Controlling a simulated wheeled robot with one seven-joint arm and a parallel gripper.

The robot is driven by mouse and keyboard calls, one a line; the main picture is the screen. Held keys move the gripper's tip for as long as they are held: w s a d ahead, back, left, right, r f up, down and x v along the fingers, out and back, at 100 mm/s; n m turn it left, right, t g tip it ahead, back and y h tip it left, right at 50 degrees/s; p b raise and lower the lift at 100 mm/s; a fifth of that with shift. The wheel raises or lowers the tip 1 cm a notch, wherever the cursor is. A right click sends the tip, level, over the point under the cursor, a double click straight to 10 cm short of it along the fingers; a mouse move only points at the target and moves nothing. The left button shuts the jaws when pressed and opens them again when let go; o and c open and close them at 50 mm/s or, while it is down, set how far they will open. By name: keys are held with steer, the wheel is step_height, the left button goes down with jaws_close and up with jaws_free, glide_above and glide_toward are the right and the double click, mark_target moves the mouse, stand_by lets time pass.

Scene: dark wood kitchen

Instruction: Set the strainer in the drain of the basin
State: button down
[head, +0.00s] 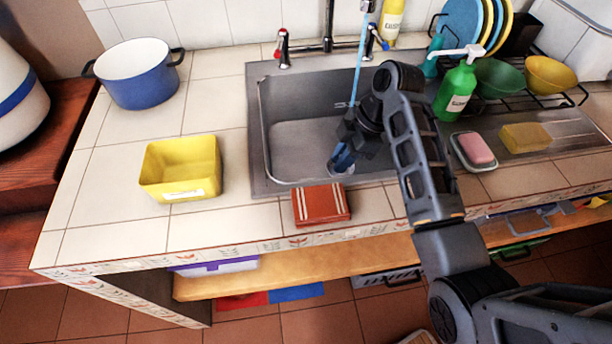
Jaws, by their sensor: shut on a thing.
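The grey metal basin (300,152) is sunk in the tiled counter. My gripper (342,162) reaches down into its front right part, pointing at the basin floor. It is shut on the strainer (343,170), a small pale round piece showing only in part at the fingertips, low in the basin. I cannot tell whether the strainer touches the floor. The drain cannot be made out; my gripper and arm cover part of the basin.
A tap (328,28) stands behind the basin, with a thin blue stream near my wrist. A green soap bottle (456,88), pink soap (474,149) and yellow sponge (525,138) are right. A yellow tub (180,185), blue pot (138,85) and red box (321,205) are left and in front.

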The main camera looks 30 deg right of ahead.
steer(key=w+a+f, duration=0.1)
steer(key=a, duration=0.1)
steer(key=w+a+f, duration=0.1)
steer(key=a+f, duration=0.1)
steer(key=w+a+f, duration=0.1)
steer(key=a, duration=0.1)
steer(key=shift+w+a+f+p, duration=0.2)
steer(key=shift+w+f+p, duration=0.1)
steer(key=shift+w+p, duration=0.1)
steer(key=shift+f, duration=1.95)
steer(key=shift+f, duration=0.1)
steer(key=c, duration=1.1)
jaws_free()
steer(key=shift+o, duration=0.2)
steer(key=v, duration=1.2)
